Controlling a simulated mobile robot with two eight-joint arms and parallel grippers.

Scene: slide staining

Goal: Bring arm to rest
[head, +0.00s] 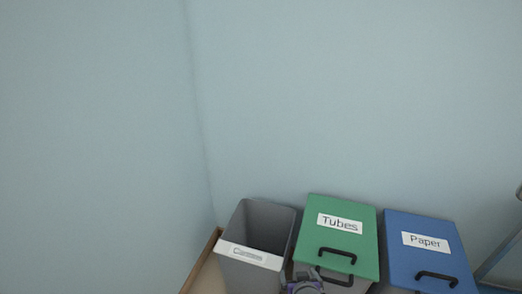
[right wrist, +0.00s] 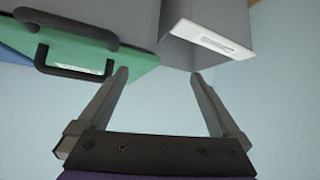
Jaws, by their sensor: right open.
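My right gripper (right wrist: 158,80) is open and empty in the right wrist view, its two fingers spread apart. In the head view a small part of my right arm shows at the bottom edge, in front of the bins. The fingers are near the green Tubes lid (head: 338,238) and the grey open bin (head: 243,270). The wrist view is turned over, with the green lid (right wrist: 130,68) on the left and the grey bin (right wrist: 185,50) on the right. My left gripper is in neither view.
A blue bin labelled Paper (head: 428,255) stands right of the green one. Black handles (head: 337,254) stick out from the lids. Pale blue walls (head: 330,100) meet in a corner behind the grey bin. A grey metal frame (head: 498,256) stands at the far right.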

